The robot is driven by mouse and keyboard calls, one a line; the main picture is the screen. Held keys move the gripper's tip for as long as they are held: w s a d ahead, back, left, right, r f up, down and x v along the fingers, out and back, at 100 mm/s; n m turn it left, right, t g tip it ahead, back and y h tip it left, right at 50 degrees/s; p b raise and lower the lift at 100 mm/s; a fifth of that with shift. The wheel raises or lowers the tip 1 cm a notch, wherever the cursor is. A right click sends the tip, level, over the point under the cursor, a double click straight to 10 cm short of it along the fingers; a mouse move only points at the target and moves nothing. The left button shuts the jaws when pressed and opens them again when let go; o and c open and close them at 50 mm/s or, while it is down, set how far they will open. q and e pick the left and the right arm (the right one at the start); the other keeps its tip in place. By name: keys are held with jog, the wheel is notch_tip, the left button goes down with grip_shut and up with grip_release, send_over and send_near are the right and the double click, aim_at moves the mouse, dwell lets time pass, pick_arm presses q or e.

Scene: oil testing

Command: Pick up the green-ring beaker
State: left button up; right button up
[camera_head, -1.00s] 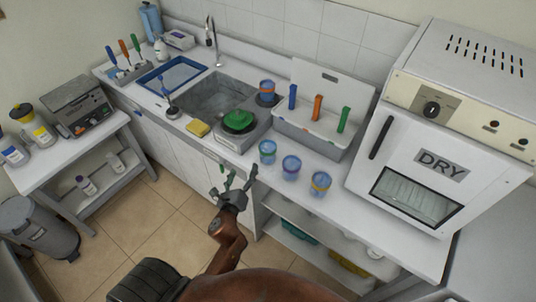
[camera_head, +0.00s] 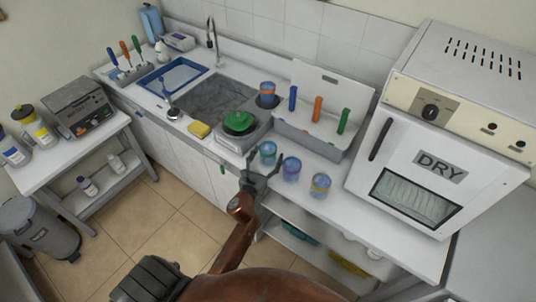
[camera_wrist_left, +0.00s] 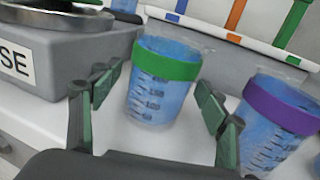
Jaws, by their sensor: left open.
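The green-ring beaker (camera_head: 267,152) stands upright on the white counter, at the left end of a row of three beakers. It is clear with blue contents and a green band near its rim. In the left wrist view the green-ring beaker (camera_wrist_left: 162,82) is between and just beyond the fingertips of my left gripper (camera_wrist_left: 160,88). The left gripper (camera_head: 263,168) is open and empty, at the counter's front edge close to the beaker. I cannot see any contact. My right gripper is not in view.
A purple-ring beaker (camera_head: 291,169) stands close to the right, also in the left wrist view (camera_wrist_left: 275,120). A grey device (camera_head: 230,140) with a green-topped dish is to the left. A white rack (camera_head: 312,140) stands behind.

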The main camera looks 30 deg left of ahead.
pick_arm(q)
jog(key=shift+w+a, duration=0.1)
jog(key=shift+w, duration=0.25)
jog(key=shift+c, duration=0.4)
jog(key=c, duration=1.2)
jog(key=shift+c, duration=0.2)
